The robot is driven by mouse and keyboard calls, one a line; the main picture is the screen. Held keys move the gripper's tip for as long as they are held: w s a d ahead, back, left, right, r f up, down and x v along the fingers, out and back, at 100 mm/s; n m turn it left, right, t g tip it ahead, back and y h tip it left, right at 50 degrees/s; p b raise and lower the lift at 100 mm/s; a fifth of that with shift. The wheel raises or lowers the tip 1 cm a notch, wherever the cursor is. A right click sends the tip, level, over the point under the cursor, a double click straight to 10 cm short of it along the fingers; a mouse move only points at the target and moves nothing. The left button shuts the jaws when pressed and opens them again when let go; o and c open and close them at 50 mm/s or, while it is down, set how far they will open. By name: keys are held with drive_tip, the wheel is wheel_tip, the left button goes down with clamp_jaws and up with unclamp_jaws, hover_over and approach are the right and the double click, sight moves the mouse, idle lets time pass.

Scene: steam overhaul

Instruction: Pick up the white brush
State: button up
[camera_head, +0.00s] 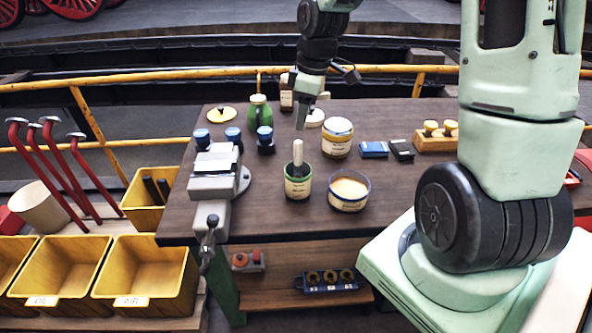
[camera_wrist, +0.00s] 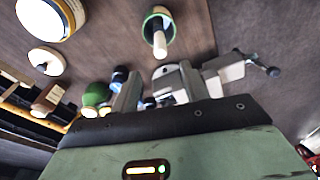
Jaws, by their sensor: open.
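The white brush (camera_head: 298,155) stands handle up in a green-rimmed pot (camera_head: 298,186) on the dark wooden workbench (camera_head: 266,216). Its lower end is hidden inside the pot. In the wrist view the brush (camera_wrist: 160,42) shows as a pale handle sticking out of the green pot (camera_wrist: 150,18), near the top centre. My gripper (camera_head: 302,118) hangs over the bench, pointing down, behind and above the brush in the head view. It is open and empty, apart from the brush.
A grey vise (camera_head: 214,178) is left, with blue-capped bottles and a green jug (camera_head: 260,113) behind. Blue and black boxes (camera_head: 374,149) lie right. Yellow bins (camera_head: 146,276) stand left of the bench.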

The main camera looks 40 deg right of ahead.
sight(297, 154)
drive_tip(key=f, duration=0.4)
drive_tip(key=f+p, duration=0.1)
drive_tip(key=f, duration=0.2)
drive_tip(key=shift+w+a+f, duration=0.1)
drive_tip(key=shift+w+a, duration=0.25)
drive_tip(key=shift+w, duration=0.05)
drive_tip(key=shift+w+a+f+p, duration=0.1)
drive_tip(key=shift+f+p, duration=0.45)
drive_tip(key=shift+f, duration=0.75)
drive_tip(key=shift+w+a+f+p, duration=0.1)
drive_tip(key=shift+f+p, duration=0.4)
drive_tip(key=shift+f, duration=0.8)
clamp_jaws()
